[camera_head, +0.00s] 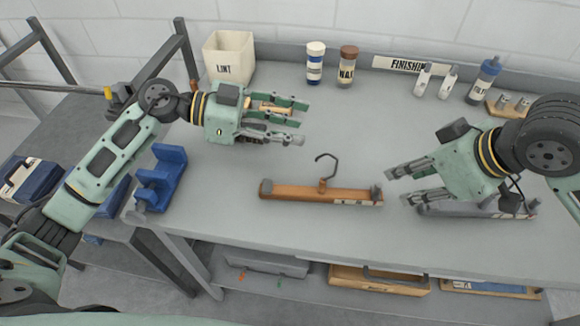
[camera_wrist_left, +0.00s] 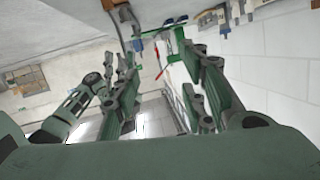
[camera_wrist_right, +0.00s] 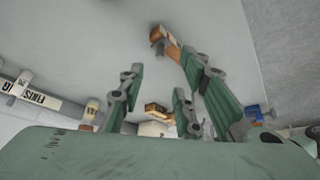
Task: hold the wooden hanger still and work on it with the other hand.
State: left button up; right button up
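The wooden hanger (camera_head: 320,194) lies flat on the grey table, its dark hook standing up from the middle and its bar running left to right. It also shows between the fingers in the right wrist view (camera_wrist_right: 174,46). My left gripper (camera_head: 298,122) is open, behind and left of the hanger and apart from it. In the left wrist view (camera_wrist_left: 158,85) its fingers are spread with nothing gripped. My right gripper (camera_head: 396,183) is open, just right of the hanger's right end, pointing left. Whether it touches the hanger I cannot tell.
A wooden-topped piece (camera_head: 268,107) shows by my left gripper. A grey object (camera_head: 462,209) lies under my right gripper. A LINT bin (camera_head: 228,58), two jars (camera_head: 347,66), bottles (camera_head: 484,80) and a FINISHING sign (camera_head: 405,66) stand behind. A blue holder (camera_head: 162,177) sits left.

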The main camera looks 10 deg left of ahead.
aim_at(321, 193)
pick_arm(q)
jog(key=s+f+g, duration=0.1)
jog(key=f, duration=0.1)
jog(key=s+f+g+y, duration=0.1)
jog(key=s+f, duration=0.1)
jog(key=f, duration=0.1)
jog(key=s+d+f, duration=0.1)
jog(key=f, duration=0.2)
jog(key=shift+s+d+g+y, duration=0.1)
jog(key=shift+s+g+y, duration=0.1)
jog(key=shift+g+y, duration=0.15)
jog(key=shift+d+f, duration=0.25)
jog(key=x, duration=0.7)
